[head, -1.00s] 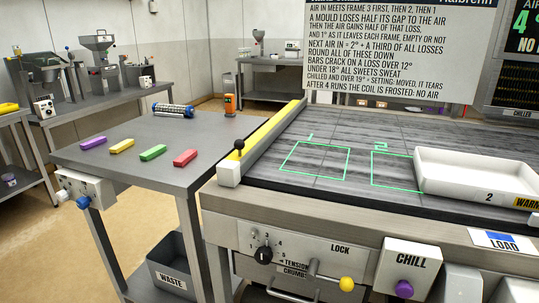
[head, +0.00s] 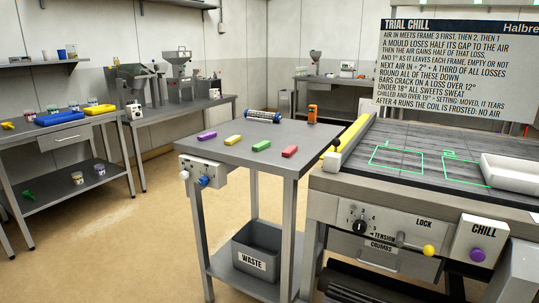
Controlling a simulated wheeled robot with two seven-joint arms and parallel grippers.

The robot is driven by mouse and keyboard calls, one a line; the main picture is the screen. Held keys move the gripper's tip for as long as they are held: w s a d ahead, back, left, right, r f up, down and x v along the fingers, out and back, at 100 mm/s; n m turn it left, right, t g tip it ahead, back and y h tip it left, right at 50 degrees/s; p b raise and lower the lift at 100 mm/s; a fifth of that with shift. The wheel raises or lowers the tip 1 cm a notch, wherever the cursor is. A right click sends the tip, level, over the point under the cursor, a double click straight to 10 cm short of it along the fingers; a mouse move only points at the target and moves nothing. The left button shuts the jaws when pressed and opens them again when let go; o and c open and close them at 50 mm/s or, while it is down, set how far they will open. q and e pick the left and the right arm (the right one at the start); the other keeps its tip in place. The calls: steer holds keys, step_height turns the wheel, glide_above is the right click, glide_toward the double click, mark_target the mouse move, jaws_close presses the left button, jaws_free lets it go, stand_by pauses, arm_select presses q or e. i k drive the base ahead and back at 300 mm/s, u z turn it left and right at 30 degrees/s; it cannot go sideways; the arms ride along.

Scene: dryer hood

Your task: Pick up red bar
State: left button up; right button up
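The red bar (head: 290,151) lies on the grey metal table (head: 222,153) in the middle of the head view. It is at the right end of a loose row with a green bar (head: 261,146), a yellow bar (head: 233,140) and a purple bar (head: 207,135). The bars lie apart from each other. Neither of my grippers shows in the head view.
The chill machine (head: 390,205) with a yellow rail (head: 355,137) and white tray (head: 510,171) is at right. A waste bin (head: 256,248) sits on the lower shelf. Floor at left is open.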

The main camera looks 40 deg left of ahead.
mark_target(290, 150)
steer(key=u, duration=1.55)
